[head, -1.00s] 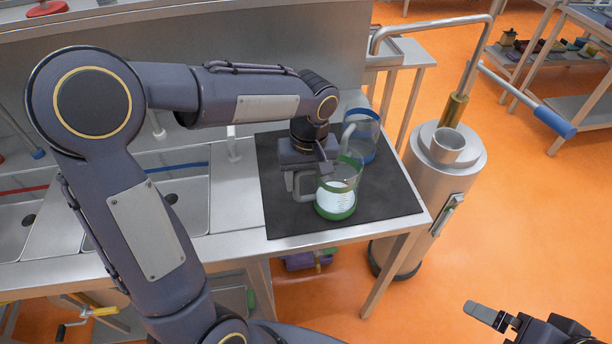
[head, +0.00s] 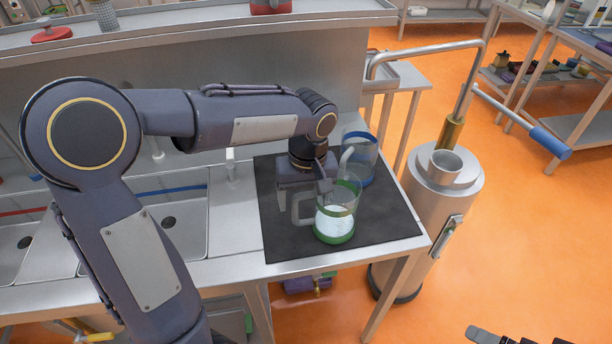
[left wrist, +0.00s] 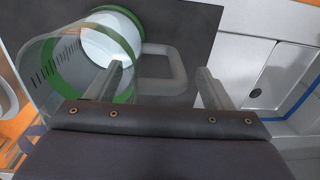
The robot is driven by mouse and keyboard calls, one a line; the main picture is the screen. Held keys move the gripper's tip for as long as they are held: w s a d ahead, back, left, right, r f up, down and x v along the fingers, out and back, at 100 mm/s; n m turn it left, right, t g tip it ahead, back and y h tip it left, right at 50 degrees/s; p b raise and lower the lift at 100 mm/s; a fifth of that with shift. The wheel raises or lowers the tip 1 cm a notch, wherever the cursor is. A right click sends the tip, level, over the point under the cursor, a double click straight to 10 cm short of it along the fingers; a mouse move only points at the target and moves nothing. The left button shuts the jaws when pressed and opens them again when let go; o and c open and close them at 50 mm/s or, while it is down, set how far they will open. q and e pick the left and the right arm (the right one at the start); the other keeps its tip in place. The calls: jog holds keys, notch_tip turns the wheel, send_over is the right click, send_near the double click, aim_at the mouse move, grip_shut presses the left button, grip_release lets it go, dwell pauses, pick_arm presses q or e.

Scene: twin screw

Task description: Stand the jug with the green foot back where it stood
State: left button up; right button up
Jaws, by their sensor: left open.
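The clear jug with the green foot (head: 336,222) stands upright on the black mat (head: 290,245), near its front part. Its grey handle (head: 300,208) points left, towards my left gripper (head: 312,190). In the left wrist view the jug (left wrist: 122,60) is at upper left, and its handle (left wrist: 165,70) lies between the two fingertips. My left gripper (left wrist: 160,82) is open, with a finger on each side of the handle and a gap visible. My right gripper (head: 485,335) only just enters at the bottom edge; its jaws are cut off.
A jug with a blue foot (head: 358,165) stands close behind the green one on the mat. Sinks (head: 175,225) lie left of the mat. A metal cylinder (head: 425,225) with a pipe stands right of the table. The mat's left and right front areas are clear.

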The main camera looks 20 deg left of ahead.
pick_arm(q)
jog(key=r, duration=0.9)
jog(key=shift+d+r, duration=0.25)
jog(key=shift+r, duration=0.45)
jog(key=shift+s+a+r, duration=0.15)
jog(key=shift+s+a, duration=0.05)
jog(key=shift+s, duration=0.1)
jog(key=s+a+f+m+t+h, duration=0.1)
jog(key=s+f+m+t+h, duration=0.1)
jog(key=s, duration=0.6)
jog(key=s+f+m+t+h, duration=0.2)
jog(key=s+f, duration=0.4)
jog(key=s, duration=0.3)
jog(key=shift+s+a+m+t, duration=0.3)
jog(key=shift+a+m+t, duration=0.1)
jog(key=shift+m+t, duration=0.4)
